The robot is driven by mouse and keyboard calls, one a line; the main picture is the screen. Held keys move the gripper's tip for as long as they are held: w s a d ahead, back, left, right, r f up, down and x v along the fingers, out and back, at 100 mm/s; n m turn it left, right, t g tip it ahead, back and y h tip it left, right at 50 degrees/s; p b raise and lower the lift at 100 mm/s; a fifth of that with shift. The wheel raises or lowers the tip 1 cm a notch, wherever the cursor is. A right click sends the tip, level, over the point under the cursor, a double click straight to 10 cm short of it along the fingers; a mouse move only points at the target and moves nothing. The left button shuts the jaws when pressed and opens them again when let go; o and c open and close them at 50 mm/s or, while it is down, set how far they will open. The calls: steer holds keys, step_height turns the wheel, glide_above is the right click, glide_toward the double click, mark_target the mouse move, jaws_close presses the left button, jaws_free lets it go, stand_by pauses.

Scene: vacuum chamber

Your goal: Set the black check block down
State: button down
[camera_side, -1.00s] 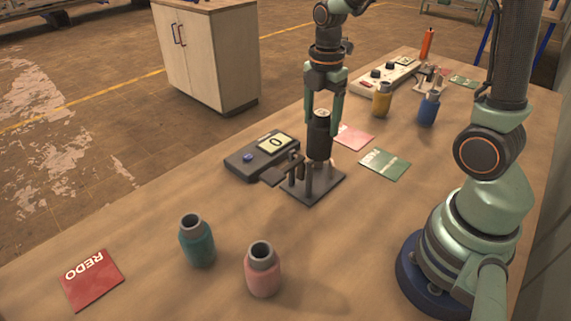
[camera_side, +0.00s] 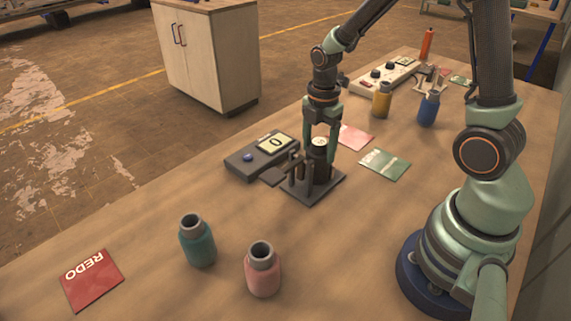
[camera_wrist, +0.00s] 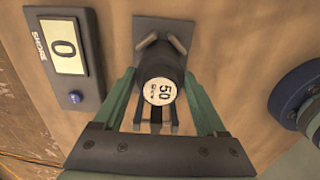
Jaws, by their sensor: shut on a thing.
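The black check block (camera_side: 318,168) is a dark cylinder with a pale round label on top. In the wrist view the block (camera_wrist: 163,72) shows a label reading 50. My gripper (camera_side: 319,148) is shut on it from above, with one finger on each side. The block is upright over a small dark stand (camera_side: 325,192) with short posts, between those posts. It looks low on the stand, but its underside is hidden, so I cannot tell if it touches the base.
A display box (camera_side: 243,164) reading 0 stands beside the stand. Teal (camera_side: 197,245) and pink (camera_side: 263,274) bottles stand in front, yellow (camera_side: 381,102) and blue (camera_side: 428,110) ones behind. A red REDO card (camera_side: 91,280), a pink card (camera_side: 355,137) and a green card (camera_side: 385,165) lie flat.

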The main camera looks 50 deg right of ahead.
jaws_free()
step_height(320, 180, up, 12)
steer(key=s+a+r+m+t, duration=0.5)
steer(key=s+m, duration=0.1)
steer(key=m, duration=1.2)
steer(key=shift+s+r+t, duration=0.2)
steer(key=shift+s+t, duration=0.05)
steer(key=shift+t, duration=0.05)
